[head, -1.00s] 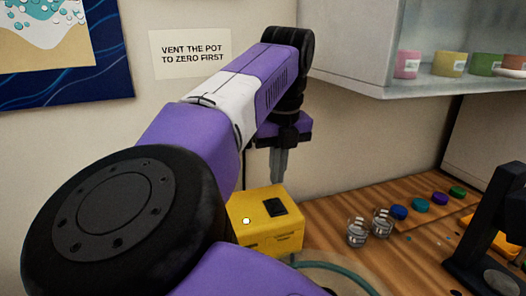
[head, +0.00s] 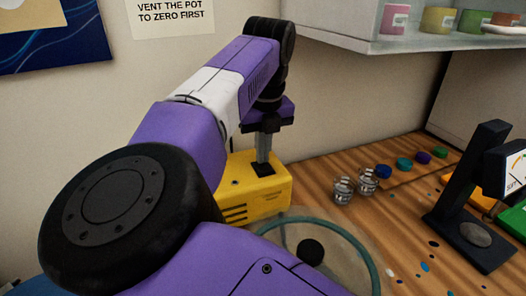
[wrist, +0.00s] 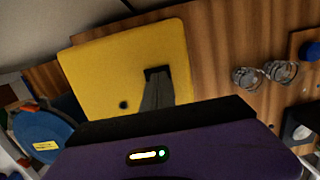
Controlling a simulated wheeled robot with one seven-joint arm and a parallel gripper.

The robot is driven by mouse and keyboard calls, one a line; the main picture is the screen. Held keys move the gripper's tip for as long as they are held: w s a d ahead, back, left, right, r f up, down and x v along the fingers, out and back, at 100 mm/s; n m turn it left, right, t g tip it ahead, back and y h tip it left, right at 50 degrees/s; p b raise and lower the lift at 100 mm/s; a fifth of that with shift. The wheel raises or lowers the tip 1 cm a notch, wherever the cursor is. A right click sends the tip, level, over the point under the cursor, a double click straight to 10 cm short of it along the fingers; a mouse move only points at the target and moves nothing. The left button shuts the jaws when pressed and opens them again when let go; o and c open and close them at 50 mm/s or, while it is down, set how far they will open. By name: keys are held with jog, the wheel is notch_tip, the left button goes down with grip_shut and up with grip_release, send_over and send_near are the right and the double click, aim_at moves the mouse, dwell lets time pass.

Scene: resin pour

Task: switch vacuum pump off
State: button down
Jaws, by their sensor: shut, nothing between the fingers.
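The yellow vacuum pump (head: 255,200) stands on the wooden bench by the wall. A black rocker switch (head: 264,171) is on its top, and a small round indicator (head: 235,183) beside it looks dark. My gripper (head: 263,163) points straight down, shut and empty, with its fingertips at the switch, seemingly touching it. In the wrist view the pump (wrist: 110,60) fills the upper left, and the fingers (wrist: 156,85) cover much of the switch (wrist: 157,71). The indicator (wrist: 124,105) looks dark there too.
A clear round pot lid (head: 345,235) with a teal rim is in front of the pump. Two small cups (head: 343,190) and coloured lids (head: 404,164) stand to the right. A black stand (head: 470,220) with a dial gauge is further right. A sign (head: 171,12) hangs above.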

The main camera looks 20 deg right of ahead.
aim_at(268, 170)
jog(key=shift+s+f, duration=0.2)
jog(key=shift+s, duration=0.2)
jog(key=shift+s+r, duration=0.15)
jog(key=shift+s, duration=0.3)
jog(key=shift+r, duration=0.6)
notch_tip(268, 170, up, 13)
jog(key=s+p, duration=0.1)
jog(key=shift+s+p, duration=0.35)
jog(key=shift+p, duration=0.05)
